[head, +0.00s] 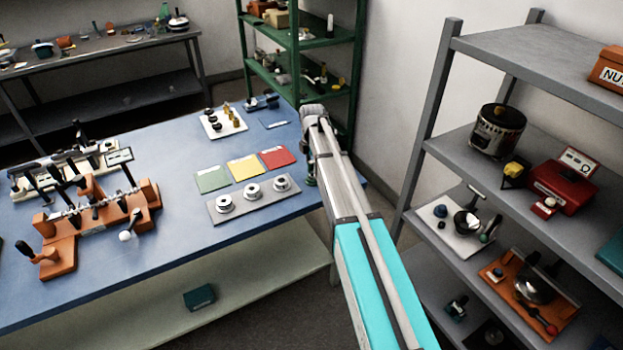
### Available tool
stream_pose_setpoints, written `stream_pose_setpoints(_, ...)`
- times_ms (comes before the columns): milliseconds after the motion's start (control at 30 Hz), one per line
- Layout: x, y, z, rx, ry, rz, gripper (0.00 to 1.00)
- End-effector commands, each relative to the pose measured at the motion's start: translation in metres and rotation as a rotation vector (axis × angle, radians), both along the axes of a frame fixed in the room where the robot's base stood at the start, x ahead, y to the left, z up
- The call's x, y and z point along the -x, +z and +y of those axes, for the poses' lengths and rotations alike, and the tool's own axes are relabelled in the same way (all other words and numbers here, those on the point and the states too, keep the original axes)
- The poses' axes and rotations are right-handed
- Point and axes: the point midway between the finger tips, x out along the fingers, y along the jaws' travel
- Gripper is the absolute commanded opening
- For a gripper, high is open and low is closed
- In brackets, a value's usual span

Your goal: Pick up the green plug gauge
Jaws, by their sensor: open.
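My arm reaches from the bottom right to the right end of the blue table (165,215). My gripper (311,178) is at its far end, mostly hidden by the arm, and I cannot make out its fingertips clearly. A small dark green shape shows beside the arm there; I cannot tell whether it is the green plug gauge or part of my gripper. No other thing on the table is clearly a green plug gauge. I see nothing held.
Green (211,179), yellow (244,168) and red (277,157) mats lie behind a grey plate (238,210) with several metal rings. A white tray (212,133) holds black and brass pieces. Orange fixtures (60,252) stand left. A grey shelf (437,130) stands right.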

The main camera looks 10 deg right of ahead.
Motion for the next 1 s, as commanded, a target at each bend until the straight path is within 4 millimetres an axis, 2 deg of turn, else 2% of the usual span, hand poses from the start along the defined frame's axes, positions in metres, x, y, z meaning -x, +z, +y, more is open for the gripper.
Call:
stream_pose_setpoints(100,0.000,-0.013,0.000,0.000,0.000,0.000,0.69)
stream_pose_setpoints(300,0.000,-0.022,0.000,0.000,0.000,0.000,0.69)
stream_pose_setpoints(1000,0.000,-0.023,-0.001,0.000,-0.001,0.000,0.67)
